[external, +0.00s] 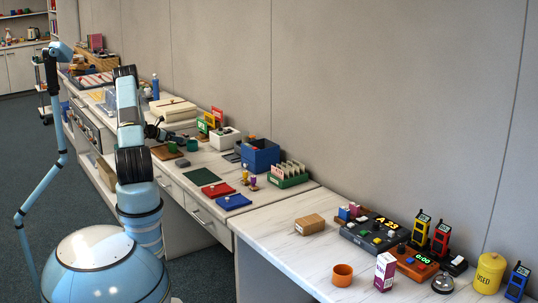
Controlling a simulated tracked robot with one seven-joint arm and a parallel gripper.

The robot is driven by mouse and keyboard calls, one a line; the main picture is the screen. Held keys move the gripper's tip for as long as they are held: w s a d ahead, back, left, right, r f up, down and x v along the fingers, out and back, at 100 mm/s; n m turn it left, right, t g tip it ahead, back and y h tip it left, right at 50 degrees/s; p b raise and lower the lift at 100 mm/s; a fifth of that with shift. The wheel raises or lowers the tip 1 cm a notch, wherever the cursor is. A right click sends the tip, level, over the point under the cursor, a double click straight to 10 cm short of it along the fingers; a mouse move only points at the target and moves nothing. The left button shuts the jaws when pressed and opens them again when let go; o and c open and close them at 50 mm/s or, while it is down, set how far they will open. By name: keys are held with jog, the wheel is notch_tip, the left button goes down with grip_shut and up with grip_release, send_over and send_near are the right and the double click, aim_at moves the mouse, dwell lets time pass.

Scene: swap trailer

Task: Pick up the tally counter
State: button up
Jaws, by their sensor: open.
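My gripper (172,134) is at the end of my arm over the long white counter, at the counter's middle left part. It is open, and I see nothing held in it. The tally counter is too small to identify with certainty in this view. A small dark grey object (183,163) lies on the counter just in front of my gripper. Another small dark object (202,138) sits to the right of the gripper, beside a white box (225,138). I cannot tell whether either is the tally counter. My arm hides part of the counter behind it.
A green cup (192,145) and a brown board (165,152) are close to my gripper. A blue bin (260,157) and a green card box (287,176) stand farther right. Red (219,190) and blue (234,202) pouches lie near the front edge. The wall bounds the back.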

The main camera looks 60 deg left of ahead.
aim_at(186, 138)
jog(key=shift+a+x, duration=0.2)
jog(key=shift+x, duration=3.7)
jog(key=c, duration=1.2)
jog(key=shift+r, duration=0.1)
